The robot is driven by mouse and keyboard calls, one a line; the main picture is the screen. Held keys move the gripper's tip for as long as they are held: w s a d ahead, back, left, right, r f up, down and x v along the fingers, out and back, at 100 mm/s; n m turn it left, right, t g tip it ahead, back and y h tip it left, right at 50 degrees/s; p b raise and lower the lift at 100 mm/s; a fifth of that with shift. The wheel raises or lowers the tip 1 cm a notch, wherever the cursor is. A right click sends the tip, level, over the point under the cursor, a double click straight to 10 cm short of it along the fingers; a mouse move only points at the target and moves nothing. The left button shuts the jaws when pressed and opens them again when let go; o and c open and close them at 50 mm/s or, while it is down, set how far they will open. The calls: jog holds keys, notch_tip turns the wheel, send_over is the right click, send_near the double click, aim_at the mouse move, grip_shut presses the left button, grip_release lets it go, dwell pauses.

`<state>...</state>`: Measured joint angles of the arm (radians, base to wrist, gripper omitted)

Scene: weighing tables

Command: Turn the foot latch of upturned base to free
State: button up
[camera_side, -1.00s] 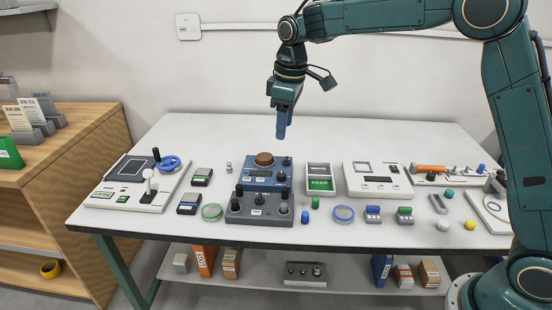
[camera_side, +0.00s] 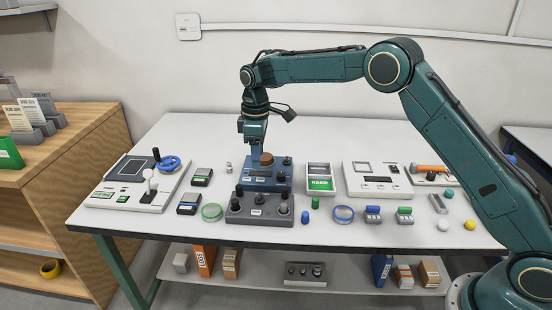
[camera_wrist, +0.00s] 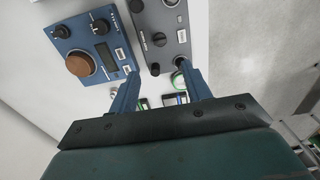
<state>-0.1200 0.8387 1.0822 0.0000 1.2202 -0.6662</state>
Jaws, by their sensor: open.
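The likely upturned base is a dark grey box (camera_side: 247,216) at the table's front middle, with several dark round knobs or feet and a white label on top. A central dark knob (camera_side: 259,199) may be the foot latch; its setting is too small to read. The grey box also shows in the wrist view (camera_wrist: 171,50), beyond my fingers. My gripper (camera_side: 251,157) is over the rear left of the blue device, behind the grey box, pointing down. In the wrist view my gripper (camera_wrist: 160,80) has its blue fingers apart with nothing held between them.
The blue device (camera_side: 283,177) with a brown round knob (camera_side: 266,158) stands right behind the grey box. A green KEEP tray (camera_side: 320,184) and a green ring (camera_side: 212,212) flank them. A white panel (camera_side: 110,197) with levers is at left. The table's back is clear.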

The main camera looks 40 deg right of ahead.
aim_at(260, 196)
notch_tip(260, 196, down, 14)
jog(key=shift+r, duration=0.2)
dwell(0.5)
jog(key=shift+c, duration=0.2)
jog(key=c, duration=0.9)
